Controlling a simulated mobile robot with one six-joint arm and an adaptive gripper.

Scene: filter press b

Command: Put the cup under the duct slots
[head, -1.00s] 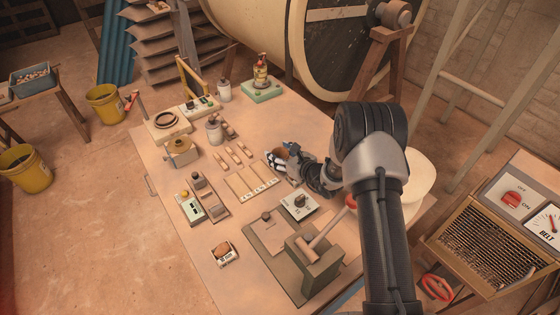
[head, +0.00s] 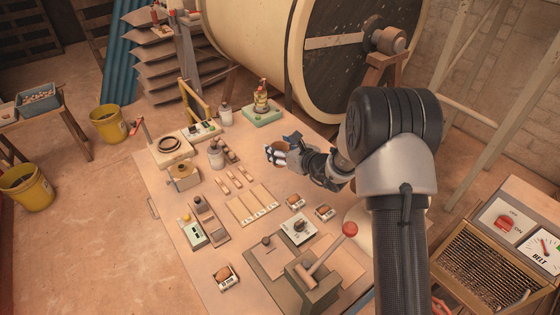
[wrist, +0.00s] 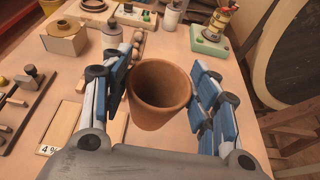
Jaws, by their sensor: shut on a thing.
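The cup (wrist: 160,98) is a plain terracotta pot with a wide open mouth, seen from above in the wrist view. It looks upright and empty. My gripper (wrist: 163,65) has its blue-and-grey fingers on either side of the cup and is shut on it. In the head view my gripper (head: 280,152) is over the far right part of the table, with a bit of the brown cup (head: 277,146) showing between the fingers. The cup seems to be above the tabletop. I cannot make out which part is the duct slots.
The wooden table (head: 300,185) holds labelled boards (head: 252,204), a dial box (head: 299,228), jars and a red-knobbed lever (head: 349,229). A green-based bottle stand (head: 262,108) stands beyond my gripper. A large drum (head: 330,60) rises behind the table. A gauge panel (head: 520,226) is at right.

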